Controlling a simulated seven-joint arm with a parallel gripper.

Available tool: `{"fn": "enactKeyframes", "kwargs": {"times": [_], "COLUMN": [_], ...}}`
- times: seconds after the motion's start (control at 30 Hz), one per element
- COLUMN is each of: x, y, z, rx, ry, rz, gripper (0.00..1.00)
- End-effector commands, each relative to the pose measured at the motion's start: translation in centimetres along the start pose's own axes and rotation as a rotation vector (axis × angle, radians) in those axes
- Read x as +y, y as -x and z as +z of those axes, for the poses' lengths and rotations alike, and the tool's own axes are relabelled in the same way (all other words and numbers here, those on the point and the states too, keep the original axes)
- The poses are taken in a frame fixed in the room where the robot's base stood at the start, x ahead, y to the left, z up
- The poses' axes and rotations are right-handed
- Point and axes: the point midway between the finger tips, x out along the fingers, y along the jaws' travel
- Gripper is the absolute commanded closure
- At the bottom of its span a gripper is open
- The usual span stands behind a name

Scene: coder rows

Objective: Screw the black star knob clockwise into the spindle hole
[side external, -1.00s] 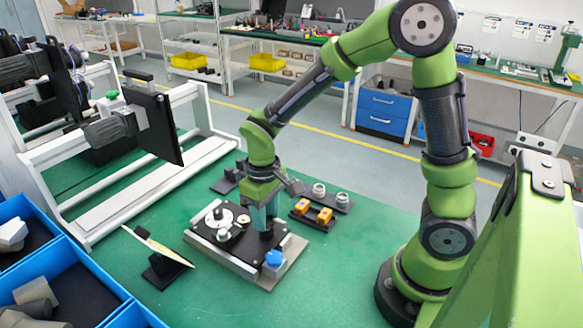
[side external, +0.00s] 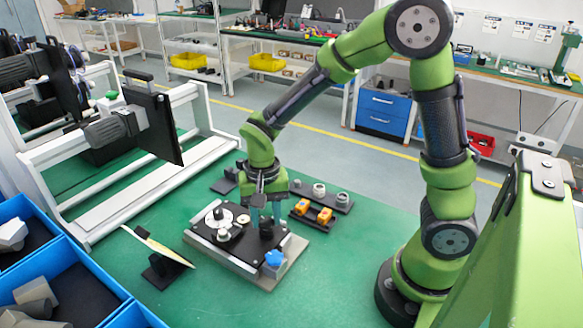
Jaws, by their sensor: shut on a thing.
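The black star knob (side external: 266,229) is small and dark in the side external view. It is on the right part of the black plate and stands between my gripper's fingertips. My gripper (side external: 266,223) points straight down, with one finger on each side of the knob, and is shut on it. The black plate (side external: 215,247) lies on a grey base on the green table. The spindle hole cannot be seen; the knob and fingers cover that spot. How deep the knob sits cannot be told.
Behind stand orange parts (side external: 313,211) and grey round parts (side external: 319,190) on dark holders. A tilted panel (side external: 158,248) stands front left. Blue bins (side external: 75,270) fill the left corner.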

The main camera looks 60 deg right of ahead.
Motion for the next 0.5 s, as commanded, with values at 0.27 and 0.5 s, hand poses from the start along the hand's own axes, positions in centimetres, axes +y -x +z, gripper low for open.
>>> {"fn": "enactKeyframes", "kwargs": {"times": [0.27, 0.5], "x": [-0.02, -0.02], "y": [0.1, 0.12], "z": [-0.04, -0.06], "rx": [-0.001, -0.001], "ry": [-0.284, -0.289], "rz": [-0.002, -0.002], "gripper": [0.99, 0.99]}}
